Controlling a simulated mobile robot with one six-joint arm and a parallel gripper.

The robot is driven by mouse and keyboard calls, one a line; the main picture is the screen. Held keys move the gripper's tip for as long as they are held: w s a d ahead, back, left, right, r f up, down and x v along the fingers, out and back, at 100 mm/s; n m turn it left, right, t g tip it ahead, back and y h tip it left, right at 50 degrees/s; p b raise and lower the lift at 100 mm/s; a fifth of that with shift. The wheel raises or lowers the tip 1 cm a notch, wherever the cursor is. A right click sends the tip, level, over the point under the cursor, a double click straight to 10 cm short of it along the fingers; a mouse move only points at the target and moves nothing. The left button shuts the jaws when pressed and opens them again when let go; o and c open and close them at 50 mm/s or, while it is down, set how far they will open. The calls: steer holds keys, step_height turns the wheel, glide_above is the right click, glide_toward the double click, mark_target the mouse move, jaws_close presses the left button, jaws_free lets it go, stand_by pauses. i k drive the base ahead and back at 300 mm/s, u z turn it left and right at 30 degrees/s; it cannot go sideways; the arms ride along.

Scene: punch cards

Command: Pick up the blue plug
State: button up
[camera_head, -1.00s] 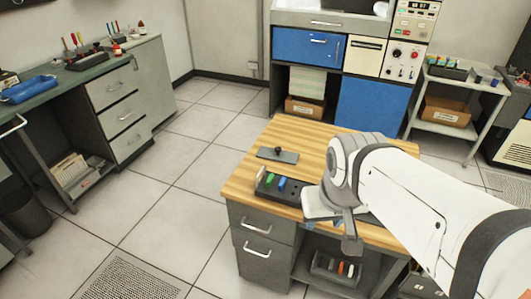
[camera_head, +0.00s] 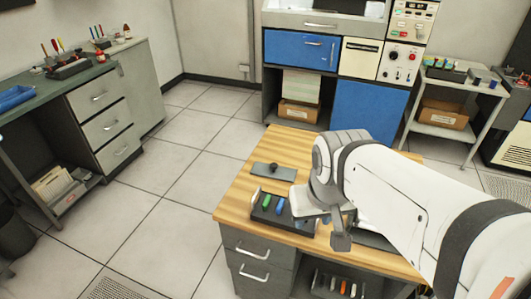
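The blue plug (camera_head: 279,206) stands in a dark block (camera_head: 264,216) on the wooden-topped desk (camera_head: 238,197). A green plug (camera_head: 266,200) and a white plug (camera_head: 256,194) stand to its left in the same block. My gripper (camera_head: 336,228) is to the right of the blue plug, above the block's right end and the desk top. It appears apart from the blue plug. One dark finger shows pointing down; the other is hidden or unclear, so its opening cannot be seen. My arm hides the right part of the desk.
A grey plate with a dark knob (camera_head: 273,170) lies behind the block. A lower shelf under the desk holds a tray of plugs (camera_head: 338,286). A green-topped bench (camera_head: 60,80) stands left, and a small cart (camera_head: 455,90) stands at the back right. The floor left of the desk is clear.

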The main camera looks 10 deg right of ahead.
mark_target(280, 205)
steer(key=z, duration=0.25)
steer(key=i, duration=0.15)
steer(key=z, duration=2.05)
steer(key=k, duration=1.35)
steer(key=u, duration=1.3)
steer(key=i, duration=1)
